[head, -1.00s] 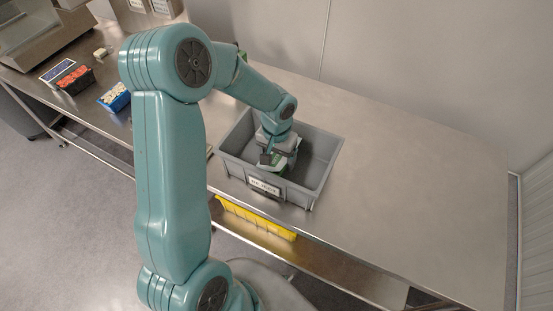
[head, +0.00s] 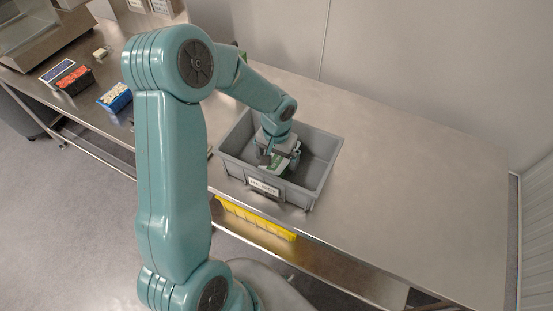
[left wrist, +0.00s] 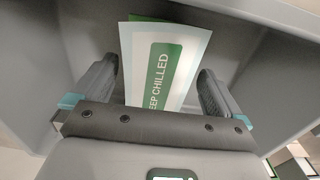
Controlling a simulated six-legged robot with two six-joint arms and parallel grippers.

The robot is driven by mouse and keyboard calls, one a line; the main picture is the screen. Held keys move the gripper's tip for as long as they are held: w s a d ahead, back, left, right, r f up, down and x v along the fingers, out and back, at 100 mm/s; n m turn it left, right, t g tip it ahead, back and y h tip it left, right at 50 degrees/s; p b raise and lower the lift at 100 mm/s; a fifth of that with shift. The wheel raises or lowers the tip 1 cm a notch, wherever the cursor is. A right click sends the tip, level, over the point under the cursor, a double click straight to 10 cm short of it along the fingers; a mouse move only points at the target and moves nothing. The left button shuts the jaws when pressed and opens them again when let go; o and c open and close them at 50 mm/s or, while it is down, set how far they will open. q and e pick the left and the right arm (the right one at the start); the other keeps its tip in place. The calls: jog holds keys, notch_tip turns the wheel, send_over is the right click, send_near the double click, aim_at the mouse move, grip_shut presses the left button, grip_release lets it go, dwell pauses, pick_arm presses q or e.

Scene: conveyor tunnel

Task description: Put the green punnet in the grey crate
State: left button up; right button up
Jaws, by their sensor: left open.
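The green punnet (head: 277,168) lies inside the grey crate (head: 325,172), partly hidden by my left gripper. In the left wrist view its pale top with a green "KEEP CHILLED" label (left wrist: 163,68) lies between the fingers, with a strip of green at its far edge. My left gripper (head: 280,158) points down into the crate. In the left wrist view (left wrist: 155,80) its two fingers are apart, with gaps to the label on both sides. The crate's grey walls surround them. My right gripper is not in view.
A yellow tray (head: 255,218) sits below the table edge in front of the crate. A red-filled black punnet (head: 75,79) and a blue punnet (head: 115,97) stand at the left. The steel table (head: 420,190) is clear right of the crate.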

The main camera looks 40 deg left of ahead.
aim_at(276, 162)
pick_arm(q)
notch_tip(276, 162, up, 11)
dwell(0.3)
jog(key=shift+s+f, duration=0.15)
jog(key=shift+s, duration=0.05)
dwell(0.3)
